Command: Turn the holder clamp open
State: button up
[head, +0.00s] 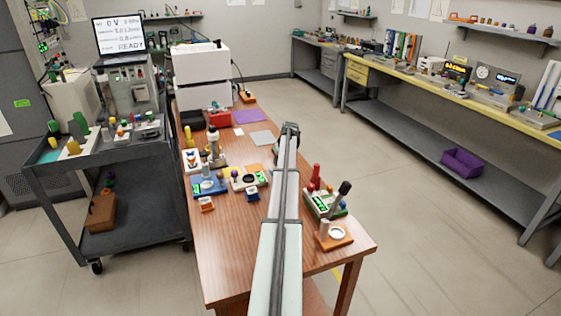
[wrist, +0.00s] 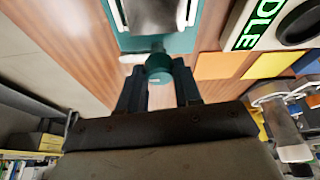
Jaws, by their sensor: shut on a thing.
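In the wrist view a teal knob (wrist: 158,66) sticks out from the near edge of a teal-bodied device (wrist: 183,43), the likely holder. A pale, rounded part with white rails (wrist: 153,14) sits on top of this device and is cut off by the frame. My gripper (wrist: 158,78) is shut on the knob, one dark finger on each side of it. I cannot tell from the picture how far the clamp is turned. In the head view my arm hides most of the device and the gripper.
In the head view small devices stand on both sides of my arm on the wooden table (head: 228,270).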

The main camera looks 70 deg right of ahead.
jog(key=shift+n, duration=0.3)
jog(key=o, duration=1)
jog(key=shift+o, duration=0.2)
jog(key=v, duration=1.3)
jog(key=shift+s+r, duration=0.25)
jog(key=shift+r, duration=0.1)
